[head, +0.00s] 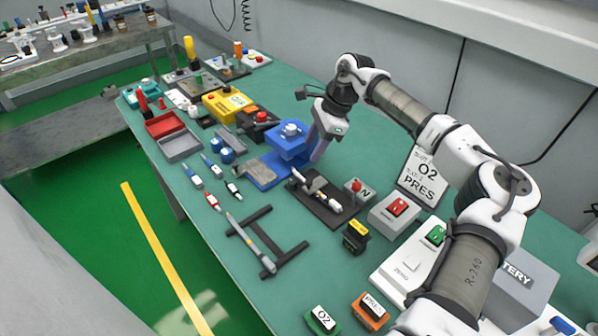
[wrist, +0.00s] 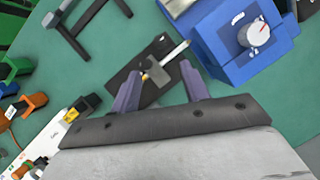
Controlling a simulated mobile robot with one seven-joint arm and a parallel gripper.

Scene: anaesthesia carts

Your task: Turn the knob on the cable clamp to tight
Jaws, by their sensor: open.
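A blue clamp-like block (head: 284,147) stands on the table in the head view, with a round pale knob (head: 291,129) on top. In the wrist view the blue block (wrist: 216,38) is at upper right, and its white knob (wrist: 257,35) carries a red mark; I cannot read the setting. My gripper (wrist: 161,72) is open and empty, its two purple fingers apart. In the head view my gripper (head: 320,149) hangs just right of the blue block, pointing down. It appears above a black plate (wrist: 123,82) with a grey bracket and rod, apart from the knob.
The black plate (head: 341,213) lies in front of the blue block. A red-button box (head: 358,190), a red switch box (head: 383,219) and an O2 PRES sign (head: 423,178) stand to the right. Small connectors and a black H-shaped stand (head: 290,252) lie nearer the left edge.

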